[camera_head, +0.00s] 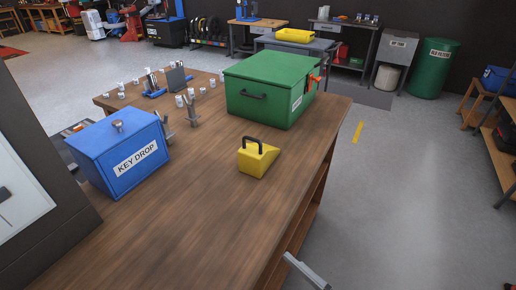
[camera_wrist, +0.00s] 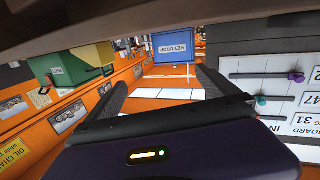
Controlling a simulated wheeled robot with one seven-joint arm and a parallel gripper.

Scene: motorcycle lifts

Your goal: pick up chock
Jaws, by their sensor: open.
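The yellow wedge-shaped chock (camera_head: 257,160) with a black handle on top sits on the wooden workbench (camera_head: 205,215) in the head view, in front of the green box. Its tall end faces left and its slope runs down to the right. My gripper (camera_wrist: 165,88) shows in the wrist view as two dark fingers spread apart, with nothing between them. A yellow patch beside the green box in the wrist view may be the chock, but I cannot tell. The gripper is not clearly seen in the head view.
A green lidded box (camera_head: 268,98) stands just behind the chock. A blue key drop box (camera_head: 120,152) stands at the left. Several small metal parts (camera_head: 188,98) lie between them. The bench top in front of the chock is clear, and open floor (camera_head: 400,200) lies right.

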